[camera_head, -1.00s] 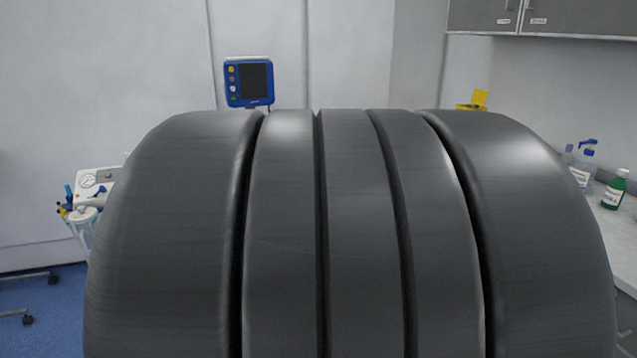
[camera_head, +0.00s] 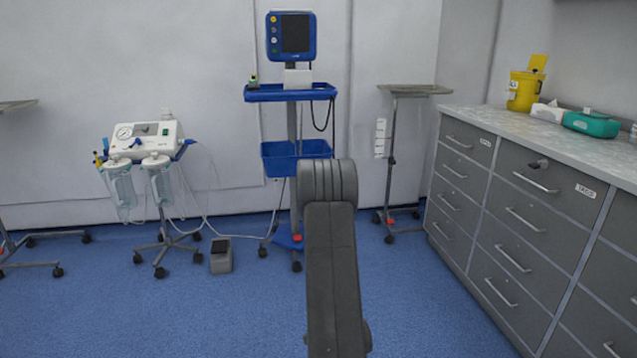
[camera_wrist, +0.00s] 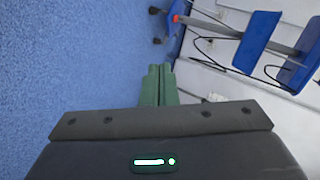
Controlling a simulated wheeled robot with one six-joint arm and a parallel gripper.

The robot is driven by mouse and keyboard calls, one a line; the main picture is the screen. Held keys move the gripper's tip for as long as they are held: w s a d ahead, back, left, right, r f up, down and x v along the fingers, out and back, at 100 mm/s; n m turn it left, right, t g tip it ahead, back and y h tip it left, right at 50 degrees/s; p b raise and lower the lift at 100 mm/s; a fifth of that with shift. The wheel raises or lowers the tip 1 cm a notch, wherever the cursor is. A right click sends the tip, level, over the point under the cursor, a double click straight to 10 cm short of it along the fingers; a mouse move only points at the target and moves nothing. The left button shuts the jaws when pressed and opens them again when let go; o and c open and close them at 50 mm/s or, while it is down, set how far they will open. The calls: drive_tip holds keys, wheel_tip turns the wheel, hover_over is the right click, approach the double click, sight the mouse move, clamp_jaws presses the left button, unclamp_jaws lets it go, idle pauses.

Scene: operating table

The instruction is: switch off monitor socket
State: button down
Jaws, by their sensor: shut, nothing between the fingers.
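The patient monitor (camera_head: 291,37) is a blue unit with a dark screen on top of a blue trolley (camera_head: 290,93). A white vertical strip that looks like sockets (camera_head: 380,138) is on the wall right of the trolley; single switches are too small to tell. In the wrist view, a small pale fitting, perhaps the same sockets (camera_wrist: 215,97), shows on the wall beyond and right of my fingers. My gripper (camera_wrist: 159,72) is shut and empty, its green fingers together and apart from the wall. In the head view my arm hides it.
A stand with a tray (camera_head: 414,90) is close to the socket strip. Grey drawers (camera_head: 500,215) line the right side. A suction unit (camera_head: 147,140) on wheels and a grey pedal (camera_head: 221,255) are at left, with cables along the floor. Blue floor (camera_head: 200,315) is open in front.

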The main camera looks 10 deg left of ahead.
drive_tip(key=a+f+m+t+y+b, duration=0.1)
drive_tip(key=a+f+m+y+b, duration=0.1)
drive_tip(key=f, duration=1.1)
drive_tip(key=a+m+b, duration=0.1)
drive_tip(key=a+b, duration=0.1)
drive_tip(key=b, duration=0.1)
drive_tip(key=shift+s+a+f+t+y, duration=0.2)
drive_tip(key=shift+t+y, duration=0.1)
drive_tip(key=shift+t, duration=0.1)
